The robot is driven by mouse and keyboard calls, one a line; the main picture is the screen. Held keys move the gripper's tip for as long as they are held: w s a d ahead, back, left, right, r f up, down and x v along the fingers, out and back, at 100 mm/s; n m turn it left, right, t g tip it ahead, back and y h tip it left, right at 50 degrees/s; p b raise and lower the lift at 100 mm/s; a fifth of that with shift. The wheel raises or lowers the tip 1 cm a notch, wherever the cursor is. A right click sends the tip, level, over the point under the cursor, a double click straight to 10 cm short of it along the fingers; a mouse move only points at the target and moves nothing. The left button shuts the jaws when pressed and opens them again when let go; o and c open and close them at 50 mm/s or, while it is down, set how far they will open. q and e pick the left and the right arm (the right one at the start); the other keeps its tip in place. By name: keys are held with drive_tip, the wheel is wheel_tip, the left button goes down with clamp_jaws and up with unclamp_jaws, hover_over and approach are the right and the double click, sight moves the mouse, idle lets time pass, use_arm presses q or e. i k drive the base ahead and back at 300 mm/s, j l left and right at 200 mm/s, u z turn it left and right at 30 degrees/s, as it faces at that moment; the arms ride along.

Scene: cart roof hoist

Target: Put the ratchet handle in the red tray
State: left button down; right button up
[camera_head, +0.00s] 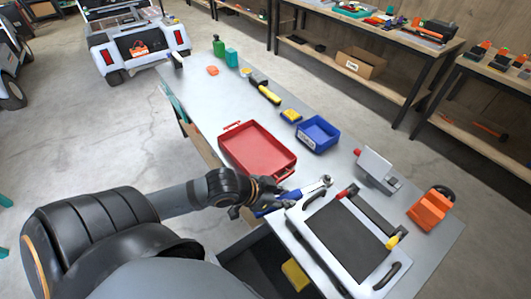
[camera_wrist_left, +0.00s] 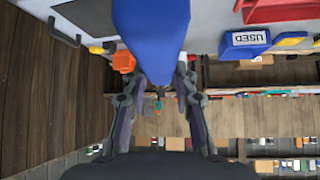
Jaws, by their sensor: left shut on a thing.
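The ratchet handle (camera_head: 291,199) has a blue grip and a silver head that points up and to the right in the head view. My left gripper (camera_head: 259,206) is shut on its blue grip, just in front of the red tray. In the left wrist view the blue grip (camera_wrist_left: 150,38) fills the top middle, between the fingers of my left gripper (camera_wrist_left: 157,80). The red tray (camera_head: 255,150) lies empty on the grey table, beyond the gripper. Its red edge also shows at the top right of the left wrist view (camera_wrist_left: 280,12). My right gripper is not in view.
A white-framed panel with a dark middle (camera_head: 345,238) lies right of the ratchet. A blue bin (camera_head: 318,135) stands right of the tray. An orange block (camera_head: 430,208) and a grey bracket (camera_head: 376,168) sit farther right.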

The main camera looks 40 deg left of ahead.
sight(260, 157)
drive_tip(key=j+z, duration=0.8)
drive_tip(key=z, duration=0.15)
drive_tip(key=k+j+z, duration=0.2)
drive_tip(key=j+z, duration=0.15)
drive_tip(key=z, duration=0.15)
drive_tip(key=k+j, duration=0.25)
drive_tip(key=j, duration=0.2)
drive_tip(key=k+j+z, duration=0.1)
drive_tip(key=j, duration=0.3)
drive_tip(key=k+j, duration=0.35)
drive_tip(key=k+j+z, duration=0.1)
drive_tip(key=k+j, duration=0.15)
drive_tip(key=j, duration=0.2)
